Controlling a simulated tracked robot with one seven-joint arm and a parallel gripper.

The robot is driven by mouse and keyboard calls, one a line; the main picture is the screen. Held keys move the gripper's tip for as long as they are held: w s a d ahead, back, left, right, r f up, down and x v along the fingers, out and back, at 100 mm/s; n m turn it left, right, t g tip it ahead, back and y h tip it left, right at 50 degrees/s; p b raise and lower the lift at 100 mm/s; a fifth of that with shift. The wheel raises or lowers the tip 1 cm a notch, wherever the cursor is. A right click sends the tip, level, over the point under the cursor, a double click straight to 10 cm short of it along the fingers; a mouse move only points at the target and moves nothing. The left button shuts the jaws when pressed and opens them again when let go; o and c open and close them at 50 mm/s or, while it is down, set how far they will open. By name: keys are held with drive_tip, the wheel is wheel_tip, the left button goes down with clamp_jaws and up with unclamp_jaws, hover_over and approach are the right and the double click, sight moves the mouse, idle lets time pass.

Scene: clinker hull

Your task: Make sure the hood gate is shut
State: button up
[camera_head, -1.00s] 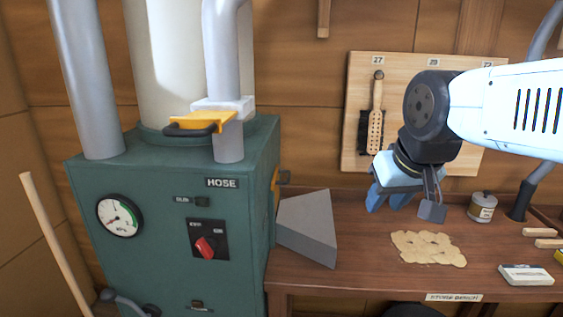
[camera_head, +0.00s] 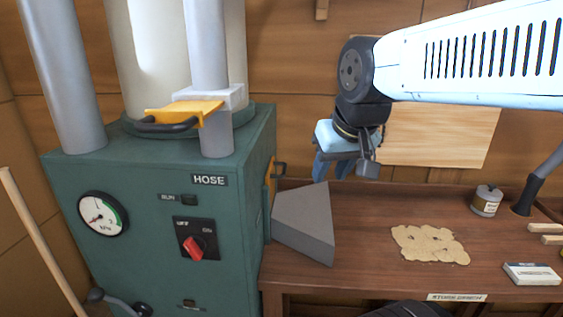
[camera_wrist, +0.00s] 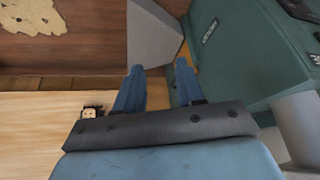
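A yellow gate plate (camera_head: 269,186) with a dark handle (camera_head: 280,169) sits on the right side of the green cabinet (camera_head: 150,195), beside the grey wedge-shaped hood (camera_head: 305,222). It is seen nearly edge-on, so how far it is in or out cannot be told. Another yellow plate (camera_head: 184,110) with a black handle sticks out of a white block on the pipe above the HOSE label. My gripper (camera_head: 343,170) is open and empty, above the bench, right of the side gate and apart from it. In the wrist view, the hood (camera_wrist: 152,35) shows beyond its spread blue fingers.
A wooden board (camera_head: 440,135) hangs behind my arm. The cabinet front has a gauge (camera_head: 103,214) and a red knob (camera_head: 194,247). Space above the hood is free.

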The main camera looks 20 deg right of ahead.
drive_tip(key=w+r+m+g+y, duration=0.15)
drive_tip(key=w+r, duration=0.25)
drive_tip(key=w, duration=0.6)
drive_tip(key=m+g, duration=0.3)
approach(285, 168)
drive_tip(key=f, duration=0.5)
drive_tip(key=a+f, duration=0.1)
drive_tip(key=f, duration=0.1)
drive_tip(key=shift+w+f, duration=0.25)
drive_tip(key=shift+f, duration=0.15)
drive_tip(key=shift+c, duration=0.5)
drive_tip(key=c, duration=0.6)
clamp_jaws()
